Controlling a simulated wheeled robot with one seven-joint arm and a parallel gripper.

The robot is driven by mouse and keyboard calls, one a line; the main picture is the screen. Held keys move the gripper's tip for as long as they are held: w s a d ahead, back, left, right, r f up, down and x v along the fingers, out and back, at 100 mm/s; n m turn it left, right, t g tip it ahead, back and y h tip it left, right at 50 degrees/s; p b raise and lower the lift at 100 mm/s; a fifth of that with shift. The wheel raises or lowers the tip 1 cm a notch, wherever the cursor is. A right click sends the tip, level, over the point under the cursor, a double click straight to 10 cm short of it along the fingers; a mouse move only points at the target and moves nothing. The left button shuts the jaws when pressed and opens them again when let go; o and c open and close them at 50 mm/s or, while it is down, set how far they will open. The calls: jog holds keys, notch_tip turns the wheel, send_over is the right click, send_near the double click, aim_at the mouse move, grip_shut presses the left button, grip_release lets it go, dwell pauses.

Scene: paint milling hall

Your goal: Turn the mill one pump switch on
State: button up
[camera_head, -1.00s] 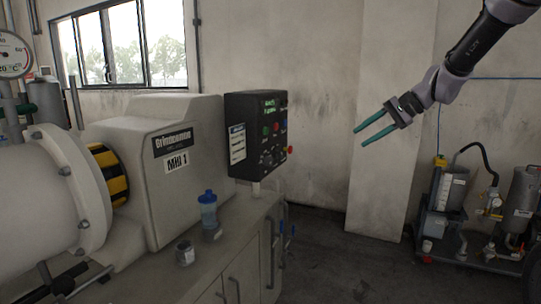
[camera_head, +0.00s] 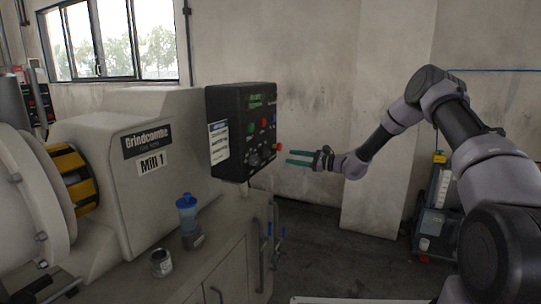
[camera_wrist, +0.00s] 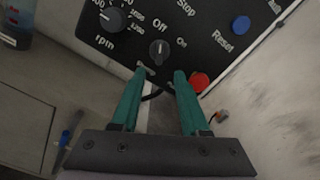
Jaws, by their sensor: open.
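The black control panel (camera_head: 228,103) stands at the right end of the machine labelled Mill 1 (camera_head: 150,165). In the wrist view, a small black rotary switch (camera_wrist: 158,50) sits between the words Off and On; its light mark appears to point up towards Off. Whether this is the pump switch cannot be read. My gripper (camera_head: 290,157) is open and empty, just right of the panel in the head view. In the wrist view my gripper (camera_wrist: 160,75) has its two green fingers spread just below the switch, apparently not touching it.
Close to the switch are an rpm knob (camera_wrist: 111,19), a blue Reset button (camera_wrist: 240,24) and a red button (camera_wrist: 200,80). A blue bottle (camera_head: 188,215) and a small jar (camera_head: 161,263) stand on the cabinet. The floor right of the cabinet is open.

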aim_at(270, 154)
jog(key=x, duration=0.9)
jog(key=shift+a, duration=0.1)
jog(key=shift+c, duration=0.3)
grip_shut()
